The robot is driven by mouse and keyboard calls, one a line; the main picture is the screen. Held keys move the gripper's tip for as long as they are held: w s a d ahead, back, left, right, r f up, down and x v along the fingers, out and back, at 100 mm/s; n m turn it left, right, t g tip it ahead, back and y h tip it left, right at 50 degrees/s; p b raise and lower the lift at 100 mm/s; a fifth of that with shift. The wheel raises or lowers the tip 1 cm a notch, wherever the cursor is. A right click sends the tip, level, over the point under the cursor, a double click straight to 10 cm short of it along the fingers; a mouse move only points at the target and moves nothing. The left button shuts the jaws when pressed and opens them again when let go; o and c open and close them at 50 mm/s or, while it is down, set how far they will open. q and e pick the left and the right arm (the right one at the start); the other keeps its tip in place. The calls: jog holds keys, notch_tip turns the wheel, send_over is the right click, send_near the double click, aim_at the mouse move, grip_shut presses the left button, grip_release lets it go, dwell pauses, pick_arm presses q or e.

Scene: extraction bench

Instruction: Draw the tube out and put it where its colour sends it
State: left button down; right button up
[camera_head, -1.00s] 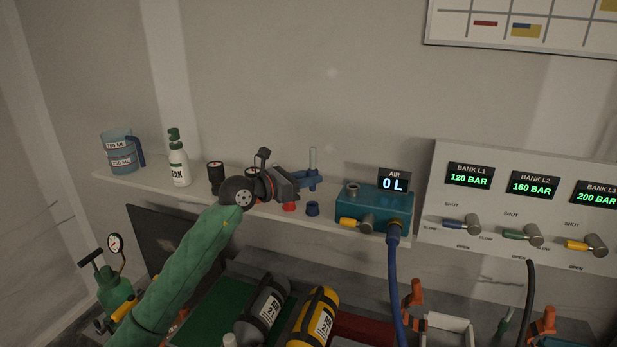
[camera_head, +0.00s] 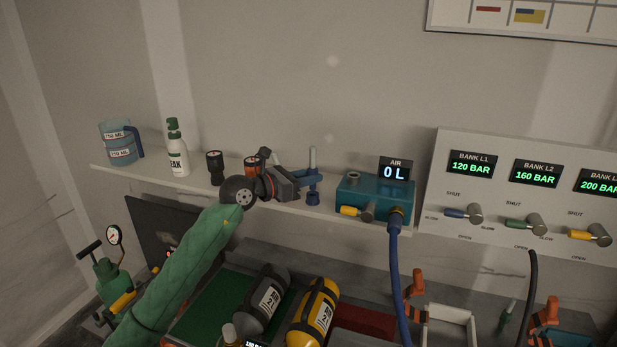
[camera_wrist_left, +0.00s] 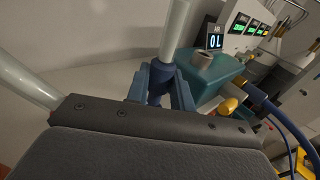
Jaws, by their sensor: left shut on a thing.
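A pale, clear tube (camera_head: 313,157) stands upright in my left gripper (camera_head: 308,183), above the shelf. My left gripper is shut on it. In the left wrist view the tube (camera_wrist_left: 177,28) rises from between the blue fingers (camera_wrist_left: 160,86), with a dark blue part low between them. A small dark blue holder (camera_head: 313,198) is on the shelf directly under the tube. I cannot tell whether the tube's lower end is inside it. My right gripper is not in view.
The teal AIR box (camera_head: 372,199) with its blue hose (camera_head: 393,260) is close to the right of the tube. Left on the shelf (camera_head: 335,216) are a blue jug (camera_head: 119,148), a white bottle (camera_head: 177,158) and a black cylinder (camera_head: 215,168). Gas cylinders (camera_head: 314,312) lie below.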

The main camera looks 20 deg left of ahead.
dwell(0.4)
pick_arm(q)
jog(key=shift+b, duration=0.7)
dwell(1.0)
jog(key=shift+f+b, duration=1.25)
jog(key=shift+f, duration=0.4)
jog(key=c, duration=1.1)
grip_release()
jog(key=shift+s+a, duration=0.1)
